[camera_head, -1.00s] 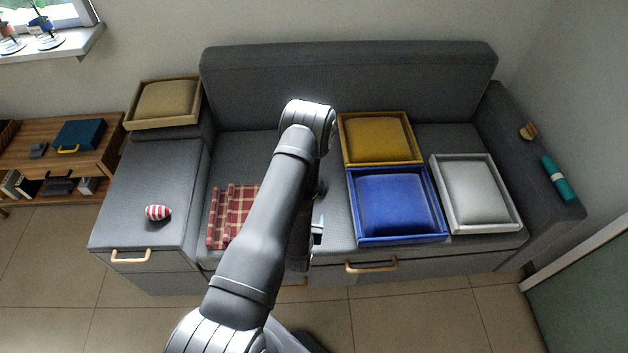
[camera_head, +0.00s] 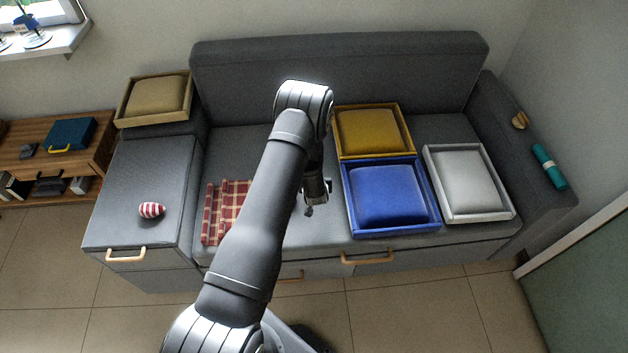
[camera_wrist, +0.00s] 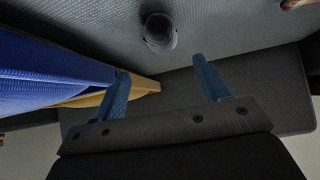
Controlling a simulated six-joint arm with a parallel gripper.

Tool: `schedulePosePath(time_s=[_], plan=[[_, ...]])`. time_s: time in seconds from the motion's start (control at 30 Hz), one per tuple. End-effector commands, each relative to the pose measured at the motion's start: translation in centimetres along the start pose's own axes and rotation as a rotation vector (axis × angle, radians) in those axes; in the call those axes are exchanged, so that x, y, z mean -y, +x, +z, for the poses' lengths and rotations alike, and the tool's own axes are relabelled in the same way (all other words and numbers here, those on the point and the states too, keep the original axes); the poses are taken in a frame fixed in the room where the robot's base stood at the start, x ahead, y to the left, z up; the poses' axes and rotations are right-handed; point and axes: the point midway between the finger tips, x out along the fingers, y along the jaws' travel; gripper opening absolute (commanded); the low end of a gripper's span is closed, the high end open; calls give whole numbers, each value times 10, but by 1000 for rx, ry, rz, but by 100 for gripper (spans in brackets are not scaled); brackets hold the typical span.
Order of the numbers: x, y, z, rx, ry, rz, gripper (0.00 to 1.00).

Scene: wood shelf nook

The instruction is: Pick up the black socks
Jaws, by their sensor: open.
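A small dark, rounded bundle (camera_wrist: 160,32), which looks like the black socks, lies on the grey sofa seat in the wrist view. It is just beyond my gripper (camera_wrist: 160,66), roughly in line with the gap between the two blue fingers. The fingers are apart with nothing between them. In the head view my gripper (camera_head: 318,190) is partly hidden behind my arm, left of the blue tray. A small dark shape (camera_head: 309,211) shows just below it; I cannot tell for sure whether this is the bundle.
The blue tray (camera_head: 433,227) stands close right of my gripper, with the mustard tray (camera_head: 409,130) behind it and the white tray (camera_head: 509,214) farther right. A red checked cloth (camera_head: 212,215) lies left of my arm. A striped red-white bundle (camera_head: 151,210) lies on the left seat.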

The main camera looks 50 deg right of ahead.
Motion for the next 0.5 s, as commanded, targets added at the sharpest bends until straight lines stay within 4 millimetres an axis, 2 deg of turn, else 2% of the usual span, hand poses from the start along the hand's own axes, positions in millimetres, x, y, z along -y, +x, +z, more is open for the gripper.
schedulePosePath(time_s=[0.1, 0.2, 0.5], plan=[[0, 22, 1, -1, -2, -1, 69], [0, 35, 1, 0, 0, 0, 69], [2, 54, 2, 0, -1, -1, 69]])
